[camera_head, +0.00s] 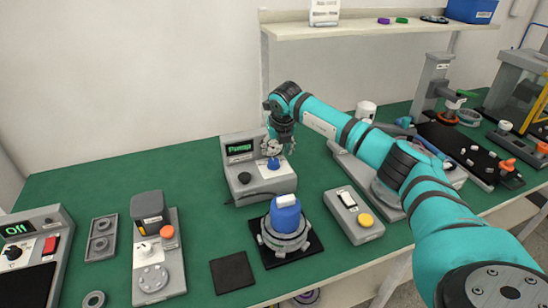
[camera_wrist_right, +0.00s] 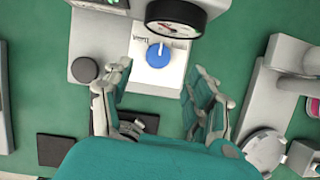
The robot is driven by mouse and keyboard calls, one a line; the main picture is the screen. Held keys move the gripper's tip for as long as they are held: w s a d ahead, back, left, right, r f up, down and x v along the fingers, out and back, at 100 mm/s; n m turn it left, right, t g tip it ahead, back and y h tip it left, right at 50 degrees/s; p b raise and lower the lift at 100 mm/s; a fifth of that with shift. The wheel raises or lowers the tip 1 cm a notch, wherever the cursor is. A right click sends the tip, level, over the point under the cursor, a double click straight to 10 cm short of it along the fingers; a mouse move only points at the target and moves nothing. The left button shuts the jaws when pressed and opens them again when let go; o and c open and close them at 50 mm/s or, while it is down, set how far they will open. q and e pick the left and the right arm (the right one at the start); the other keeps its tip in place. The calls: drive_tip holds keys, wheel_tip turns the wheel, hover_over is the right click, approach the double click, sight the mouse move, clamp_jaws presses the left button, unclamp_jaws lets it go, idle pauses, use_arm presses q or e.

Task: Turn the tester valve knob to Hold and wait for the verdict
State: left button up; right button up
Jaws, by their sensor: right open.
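The grey tester (camera_head: 262,184) stands on the green bench, and its green display (camera_head: 240,148) reads what looks like "Pump". Its blue valve knob (camera_head: 273,164) sits on a white label plate; the knob also shows in the right wrist view (camera_wrist_right: 159,53), below a round gauge (camera_wrist_right: 175,17). I cannot read the knob's markings. My right gripper (camera_head: 280,148) is above the tester, close to the knob. In the wrist view its fingers (camera_wrist_right: 156,82) are spread and empty, with the knob ahead between them and apart from both. My left gripper is out of view.
A blue part in a grey round fixture (camera_head: 286,238) stands in front of the tester. A box with a yellow button (camera_head: 365,219) is to its right. A black pad (camera_head: 232,272) lies front left. A shelf (camera_head: 380,29) runs above the back.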

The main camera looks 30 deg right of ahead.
sight(273, 161)
drive_tip(key=x, duration=0.7)
drive_tip(key=shift+w+f+p, duration=0.15)
drive_tip(key=shift+f+p, duration=0.15)
drive_tip(key=shift+c, duration=0.4)
drive_tip(key=c, duration=1.1)
drive_tip(key=shift+o, duration=0.2)
drive_tip(key=shift+m, duration=0.3)
drive_tip(key=m+h, duration=0.1)
drive_tip(key=m, duration=0.1)
drive_tip(key=shift+w+m+b, duration=0.1)
drive_tip(key=shift+m+b, duration=0.25)
drive_tip(key=shift+m, duration=0.05)
drive_tip(key=shift+m+g+h+b, duration=0.6)
drive_tip(key=shift+m+g+b, duration=0.15)
drive_tip(key=shift+m, duration=1.05)
